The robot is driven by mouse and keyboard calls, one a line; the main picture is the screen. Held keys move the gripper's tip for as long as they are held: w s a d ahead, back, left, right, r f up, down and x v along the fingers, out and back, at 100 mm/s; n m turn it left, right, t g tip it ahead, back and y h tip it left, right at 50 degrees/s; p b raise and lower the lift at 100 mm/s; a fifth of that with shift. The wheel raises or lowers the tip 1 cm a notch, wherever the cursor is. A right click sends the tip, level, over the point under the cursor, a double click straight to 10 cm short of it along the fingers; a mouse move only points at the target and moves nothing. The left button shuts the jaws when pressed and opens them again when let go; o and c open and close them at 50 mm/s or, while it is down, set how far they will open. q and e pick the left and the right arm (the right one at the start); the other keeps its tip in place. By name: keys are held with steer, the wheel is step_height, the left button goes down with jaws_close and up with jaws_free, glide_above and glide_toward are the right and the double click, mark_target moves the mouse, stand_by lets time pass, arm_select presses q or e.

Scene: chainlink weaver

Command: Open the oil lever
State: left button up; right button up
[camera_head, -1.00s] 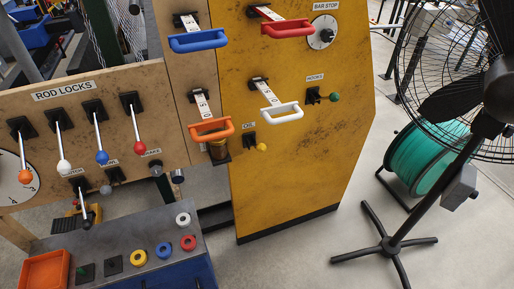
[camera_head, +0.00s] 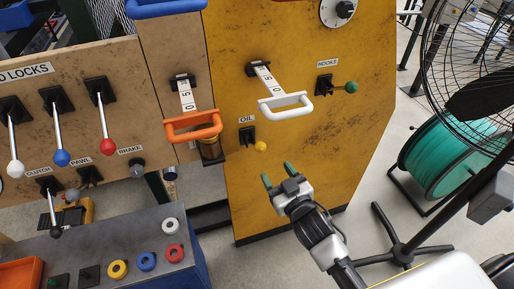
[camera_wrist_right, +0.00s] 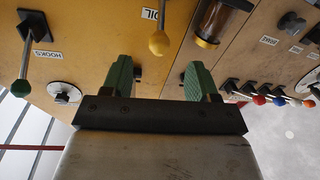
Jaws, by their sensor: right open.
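The oil lever (camera_head: 259,146) is a small lever with a yellow ball knob on a black mount. It sits on the yellow panel (camera_head: 300,160) under the "OIL" label (camera_head: 247,119). My right gripper (camera_head: 276,173) is open and empty, below and slightly right of the yellow knob and apart from it. In the right wrist view the knob (camera_wrist_right: 159,43) shows above and between the green fingertips (camera_wrist_right: 157,72). My left gripper is not in view.
The hooks lever (camera_head: 350,87) with a green knob is up and right of the oil lever. A white handle (camera_head: 286,106) and an orange handle (camera_head: 192,127) stick out above it. A sight glass (camera_head: 211,150) is to the left. A fan (camera_head: 400,250) stands at right.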

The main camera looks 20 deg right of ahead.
mark_target(260, 150)
steer(key=w, duration=0.3)
steer(key=w+a, duration=0.1)
steer(key=w, duration=0.2)
steer(key=w+p, duration=0.1)
steer(key=w, duration=0.3)
steer(key=shift+a, duration=0.25)
jaws_close()
